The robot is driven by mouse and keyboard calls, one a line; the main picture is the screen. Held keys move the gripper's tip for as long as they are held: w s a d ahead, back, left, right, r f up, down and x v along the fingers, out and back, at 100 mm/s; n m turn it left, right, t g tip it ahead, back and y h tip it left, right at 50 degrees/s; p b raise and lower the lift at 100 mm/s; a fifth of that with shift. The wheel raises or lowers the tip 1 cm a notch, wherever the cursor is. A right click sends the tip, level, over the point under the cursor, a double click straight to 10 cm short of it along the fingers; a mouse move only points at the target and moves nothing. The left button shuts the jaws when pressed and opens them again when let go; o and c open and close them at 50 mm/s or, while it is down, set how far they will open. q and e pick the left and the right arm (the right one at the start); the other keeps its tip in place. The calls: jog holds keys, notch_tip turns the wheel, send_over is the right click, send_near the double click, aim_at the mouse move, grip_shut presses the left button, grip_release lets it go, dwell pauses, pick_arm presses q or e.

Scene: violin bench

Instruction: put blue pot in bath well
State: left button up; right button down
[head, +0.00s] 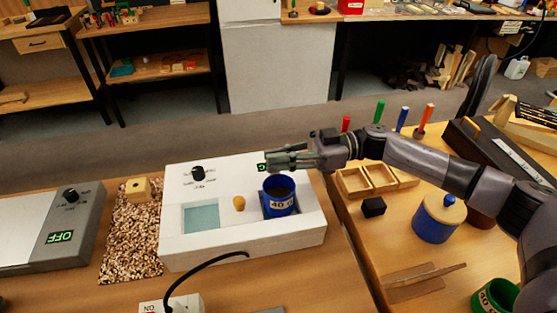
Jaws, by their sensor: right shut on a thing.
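The blue pot (279,200), an open dark-blue cup with a "40" label, stands upright at the right-hand well of the white bath (215,256). The dark edge of that well (264,209) shows around its foot; I cannot tell whether its base rests on the bottom. My right gripper (278,162) comes in from the right and is shut at the far side of the pot's rim; the exact contact is hidden. The bath's left well (201,218) is a pale teal square. My left gripper is not in view.
A black cable (205,264) curves in front. To the right are a lidded blue pot (434,222), a green pot (494,297) and a wooden tray (352,182). Wood chips (131,240) lie left.

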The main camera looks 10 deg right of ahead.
jog(key=shift+f, duration=0.55)
jog(key=shift+f, duration=0.1)
jog(key=c, duration=1.6)
grip_release()
jog(key=d+b, duration=0.1)
jog(key=d, duration=1.1)
jog(key=shift+r, duration=0.2)
